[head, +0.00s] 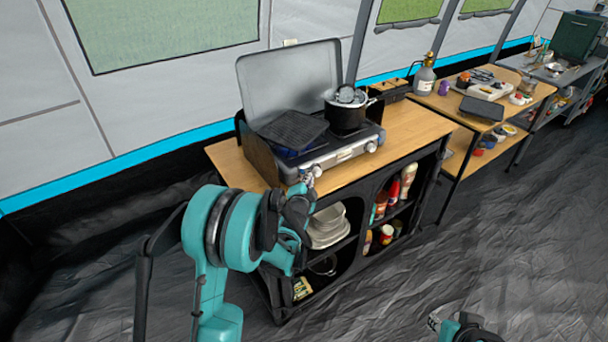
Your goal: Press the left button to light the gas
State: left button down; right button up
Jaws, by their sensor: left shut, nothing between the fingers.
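The grey gas stove (342,153) sits on a wooden-topped cabinet, its lid raised at the back. A right knob (371,146) shows on its front panel. The left button, at the front panel's left end, is hidden or too small to tell apart from my fingertips. My left gripper (306,181) is shut and empty, in front of the stove's left front corner. I cannot tell whether it touches the panel. Part of my right arm's end (462,328) shows at the bottom edge; its fingers are not clear.
A black pot (346,110) stands on the stove's right side and a dark grill plate (293,131) lies on its left. The cabinet top (412,124) is bare to the right. Shelves below hold dishes (328,228) and bottles. A second table (446,102) stands further right.

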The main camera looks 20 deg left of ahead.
pick_arm(q)
jog(key=shift+s+d, duration=0.15)
jog(key=s+d, duration=0.1)
jog(key=d, duration=0.1)
jog(key=s+d, duration=0.1)
jog(key=s, duration=0.1)
jog(key=shift+d+b, duration=0.4)
dwell(0.7)
jog(key=s+a+r+n+g, duration=0.25)
jog(key=s+r+n, duration=0.3)
jog(key=s, duration=0.65)
jog(key=s+d+f+n+g+h, duration=0.1)
jog(key=s+d+n+g, duration=0.1)
jog(key=s, duration=0.9)
jog(key=s+d+f+n+g+h, duration=0.1)
jog(key=s+d+n+g, duration=0.1)
jog(key=s, duration=1)
jog(key=shift+d+f+g, duration=0.15)
jog(key=shift+f+g, duration=0.05)
jog(key=shift+g, duration=0.65)
